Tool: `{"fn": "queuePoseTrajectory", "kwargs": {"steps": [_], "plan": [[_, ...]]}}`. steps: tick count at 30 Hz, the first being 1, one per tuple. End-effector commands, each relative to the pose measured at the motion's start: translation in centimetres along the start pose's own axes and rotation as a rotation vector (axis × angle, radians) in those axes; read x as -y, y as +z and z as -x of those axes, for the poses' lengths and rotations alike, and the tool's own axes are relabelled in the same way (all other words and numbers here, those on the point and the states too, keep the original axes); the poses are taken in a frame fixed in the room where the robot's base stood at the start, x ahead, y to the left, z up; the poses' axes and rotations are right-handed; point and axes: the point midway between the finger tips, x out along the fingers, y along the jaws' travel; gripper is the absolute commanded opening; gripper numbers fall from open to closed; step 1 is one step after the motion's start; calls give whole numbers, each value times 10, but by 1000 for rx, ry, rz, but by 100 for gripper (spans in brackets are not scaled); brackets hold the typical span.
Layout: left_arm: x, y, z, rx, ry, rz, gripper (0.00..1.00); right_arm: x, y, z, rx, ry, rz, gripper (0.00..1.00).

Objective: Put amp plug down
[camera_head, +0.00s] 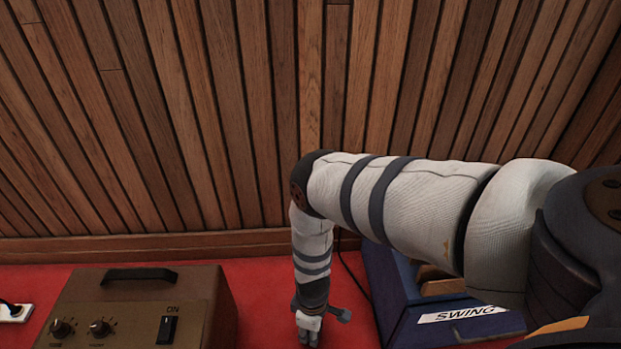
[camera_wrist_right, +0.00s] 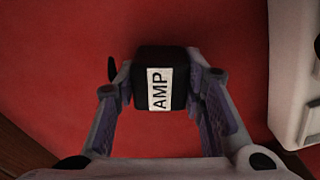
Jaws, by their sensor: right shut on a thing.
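The amp plug (camera_wrist_right: 158,90) is a small black block with a white label reading AMP. In the right wrist view it sits between the two fingers of my right gripper (camera_wrist_right: 160,76), which is shut on it. Red carpet shows beneath and around it; I cannot tell whether the plug touches the carpet. In the head view my right gripper (camera_head: 309,328) points down at the bottom middle, in front of the wooden wall. The plug cannot be made out there. My left gripper is not in view.
A brown amp (camera_head: 140,300) with a handle, knobs and ON switch stands left of my right gripper. A blue case (camera_head: 400,300) labelled SWING is to its right. A white socket strip (camera_head: 14,314) lies far left. A white object (camera_wrist_right: 289,85) edges the wrist view's right.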

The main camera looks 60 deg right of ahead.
Motion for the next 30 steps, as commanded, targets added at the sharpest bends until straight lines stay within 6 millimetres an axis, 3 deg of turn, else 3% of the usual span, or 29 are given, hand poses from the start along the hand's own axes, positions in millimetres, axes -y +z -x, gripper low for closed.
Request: {"fn": "queuePoseTrajectory", "kwargs": {"steps": [6, 7, 9, 19, 23, 30], "plan": [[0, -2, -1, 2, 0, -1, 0, 0, 0, -3, 0, 0, 1, 18], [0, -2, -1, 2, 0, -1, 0, 0, 0, -3, 0, 0, 1, 41], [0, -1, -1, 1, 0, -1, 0, 0, 0, -2, 0, 0, 0, 56], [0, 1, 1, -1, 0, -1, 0, 0, 0, 2, -1, 0, 0, 56], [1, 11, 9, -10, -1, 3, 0, 0, -2, 31, -5, 0, 1, 56], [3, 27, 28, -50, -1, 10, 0, 0, -2, 98, -7, 2, 1, 56]]}}
